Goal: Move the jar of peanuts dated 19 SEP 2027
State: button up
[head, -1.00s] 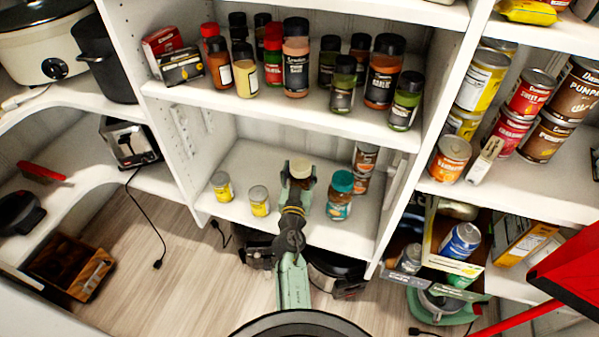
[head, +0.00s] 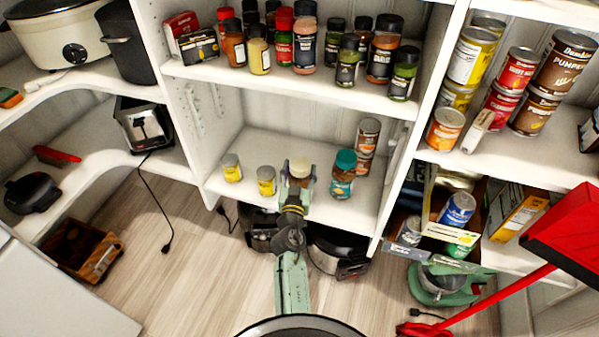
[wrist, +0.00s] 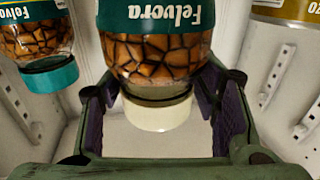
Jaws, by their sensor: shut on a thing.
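A jar of brown nut-like pieces with a cream lid and a teal "Felvora" label (wrist: 155,55) fills the middle of the wrist view, upside down there. In the head view its cream lid (head: 299,168) shows at the lower middle shelf. My gripper (head: 296,186) is shut on this jar, with one finger on each side in the wrist view (wrist: 165,115). A similar jar with a teal lid (head: 343,178) stands just to the right on the shelf; it also shows at the left of the wrist view (wrist: 38,50). No date is readable. I cannot tell whether the held jar touches the shelf.
Two small yellow cans (head: 232,168) stand left of the held jar. Stacked cans (head: 367,138) stand behind the teal-lidded jar. The spice shelf (head: 300,95) is above, and appliances (head: 335,250) sit on the floor below. A red dustpan (head: 570,228) is at right.

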jog(key=shift+s+f, duration=0.1)
jog(key=shift+f, duration=0.1)
jog(key=o, duration=1.7)
jog(key=shift+r, duration=0.1)
jog(key=shift+o, duration=0.2)
jog(key=s, duration=0.5)
jog(key=s+a, duration=0.1)
jog(key=s, duration=0.1)
jog(key=shift+s, duration=0.2)
